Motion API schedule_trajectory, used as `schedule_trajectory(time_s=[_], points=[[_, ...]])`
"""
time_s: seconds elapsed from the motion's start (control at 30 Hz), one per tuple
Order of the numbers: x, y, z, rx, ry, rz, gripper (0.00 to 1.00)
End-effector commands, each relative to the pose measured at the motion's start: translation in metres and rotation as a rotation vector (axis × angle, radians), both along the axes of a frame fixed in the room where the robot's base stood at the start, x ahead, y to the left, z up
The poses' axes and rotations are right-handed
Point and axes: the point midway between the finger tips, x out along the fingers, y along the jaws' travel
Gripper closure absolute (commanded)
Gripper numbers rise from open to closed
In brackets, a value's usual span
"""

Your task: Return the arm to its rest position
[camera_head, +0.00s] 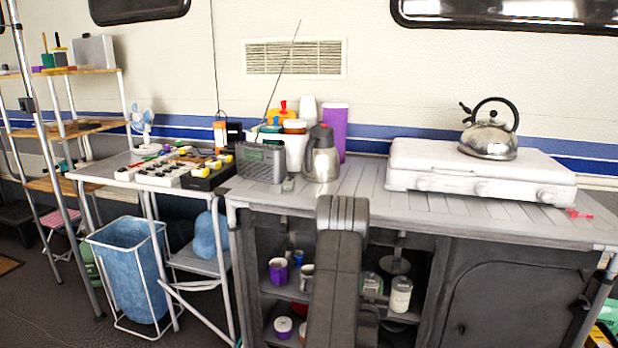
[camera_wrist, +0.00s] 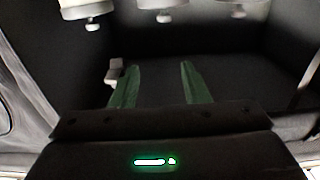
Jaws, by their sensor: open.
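My gripper (camera_wrist: 157,86) shows in the wrist view as two green fingers standing well apart, with only a dark background between them. It is open and I see nothing held. In the head view my dark grey arm rises at the bottom centre, in front of the counter's shelves. The fingers cannot be made out there.
A metal counter (camera_head: 350,196) carries a white stove (camera_head: 480,172) with a kettle (camera_head: 488,140), a steel jug (camera_head: 321,160) and a radio (camera_head: 261,163). Open shelves below hold cups. A blue bin (camera_head: 135,275) stands left. Pale, blurred shapes top the wrist view.

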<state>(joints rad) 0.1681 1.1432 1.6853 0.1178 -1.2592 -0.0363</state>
Motion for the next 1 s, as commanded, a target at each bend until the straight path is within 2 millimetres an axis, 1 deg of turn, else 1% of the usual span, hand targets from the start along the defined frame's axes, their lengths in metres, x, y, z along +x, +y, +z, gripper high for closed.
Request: schedule_trajectory(time_s=[0.03,0.37,1.0], points=[[0.0,0.0,-0.013,0.001,0.002,0.0,0.58],[0.0,0.0,-0.074,0.001,0.002,0.0,0.58],[0.0,0.0,-0.202,0.0,0.001,0.0,0.58]])
